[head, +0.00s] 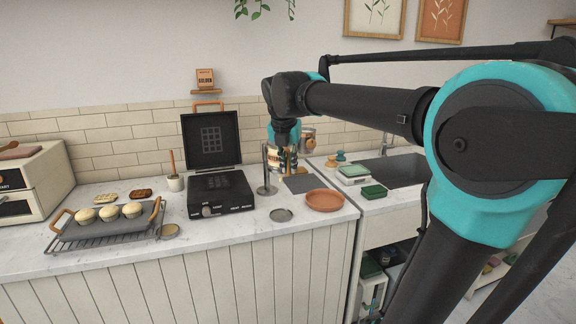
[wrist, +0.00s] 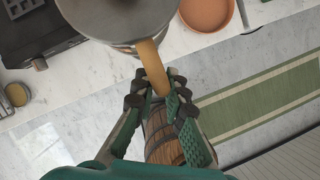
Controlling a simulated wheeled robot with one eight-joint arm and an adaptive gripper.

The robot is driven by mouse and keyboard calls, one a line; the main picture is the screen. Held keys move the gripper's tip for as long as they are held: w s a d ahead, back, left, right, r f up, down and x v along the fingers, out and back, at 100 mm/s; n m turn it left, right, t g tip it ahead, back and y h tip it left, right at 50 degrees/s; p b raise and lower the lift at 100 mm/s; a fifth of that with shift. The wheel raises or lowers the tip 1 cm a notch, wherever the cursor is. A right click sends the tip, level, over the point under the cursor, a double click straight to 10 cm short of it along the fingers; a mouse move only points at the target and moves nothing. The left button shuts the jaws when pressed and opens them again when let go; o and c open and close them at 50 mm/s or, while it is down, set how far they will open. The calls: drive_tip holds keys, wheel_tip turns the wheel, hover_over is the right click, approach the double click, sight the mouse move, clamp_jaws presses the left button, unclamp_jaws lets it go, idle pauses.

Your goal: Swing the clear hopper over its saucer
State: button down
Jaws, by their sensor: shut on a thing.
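The hopper looks like a round grey vessel (wrist: 125,15) with a tan handle (wrist: 150,65) in the wrist view. My gripper (wrist: 160,85) is shut on that handle. In the head view my gripper (head: 284,158) is above the counter, behind the terracotta saucer (head: 325,200), and partly covers the hopper. The terracotta saucer also shows in the wrist view (wrist: 207,14), to the right of the hopper and apart from it in the picture. A small grey saucer (head: 282,215) lies at the counter's front. I cannot tell which saucer is the hopper's.
A metal stand (head: 267,189) is close to my gripper. The black waffle iron (head: 221,194) stands open to the left. A rack with buns (head: 110,213) is farther left. Green items (head: 373,191) and a sink counter are to the right. Bare counter (head: 245,226) lies in front.

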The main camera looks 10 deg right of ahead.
drive_tip(key=c, duration=1.6)
unclamp_jaws()
drive_tip(key=shift+w+d, duration=0.15)
drive_tip(key=shift+d, duration=0.25)
drive_tip(key=shift+o, duration=0.2)
drive_tip(key=shift+a, duration=0.1)
drive_tip(key=v, duration=1.2)
